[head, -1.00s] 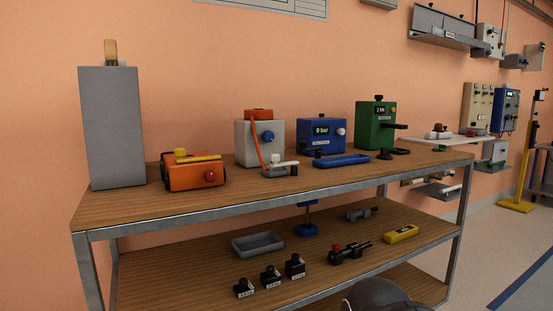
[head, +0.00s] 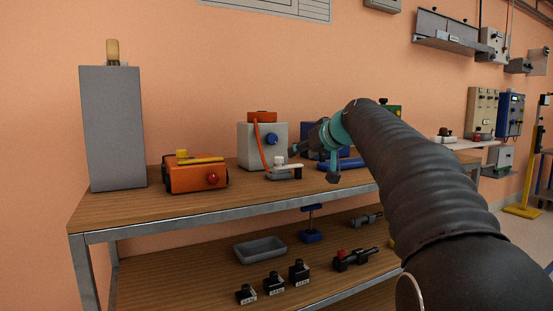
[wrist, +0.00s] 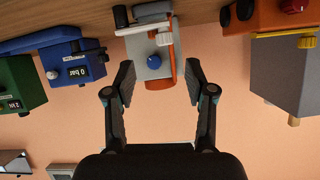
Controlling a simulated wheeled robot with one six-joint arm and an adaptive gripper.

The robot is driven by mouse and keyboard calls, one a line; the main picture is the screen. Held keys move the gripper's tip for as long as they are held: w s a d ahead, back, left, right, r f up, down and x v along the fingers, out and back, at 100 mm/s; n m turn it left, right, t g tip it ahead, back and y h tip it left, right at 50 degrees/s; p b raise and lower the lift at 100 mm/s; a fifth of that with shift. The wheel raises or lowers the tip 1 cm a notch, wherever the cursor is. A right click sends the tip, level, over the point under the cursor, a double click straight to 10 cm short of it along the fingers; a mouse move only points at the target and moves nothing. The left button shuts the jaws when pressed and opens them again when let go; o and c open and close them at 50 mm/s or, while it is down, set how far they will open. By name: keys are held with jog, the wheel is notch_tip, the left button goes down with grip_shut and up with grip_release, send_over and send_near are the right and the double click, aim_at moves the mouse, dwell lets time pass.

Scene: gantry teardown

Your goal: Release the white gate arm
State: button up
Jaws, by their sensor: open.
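An orange hose runs from the box to this base. My gripper (head: 314,164) is open and empty, to the right of the gate arm in the head view. Its fingers (wrist: 157,78) frame the box in the wrist view, apart from the gate arm.
An orange case (head: 197,176) stands left of the box, and a tall grey cabinet (head: 113,125) at the far left. A blue box (wrist: 74,71) and a green box (wrist: 20,86) are on the other side, partly behind my arm in the head view.

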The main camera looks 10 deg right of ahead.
aim_at(279, 157)
jog(key=shift+n, duration=0.8)
jog(key=x, duration=0.4)
jog(key=r+p+x, duration=0.1)
jog(key=x, duration=0.3)
jog(key=a+r+p+x, duration=0.1)
jog(key=x, duration=0.4)
jog(key=shift+w, duration=0.35)
grip_shut()
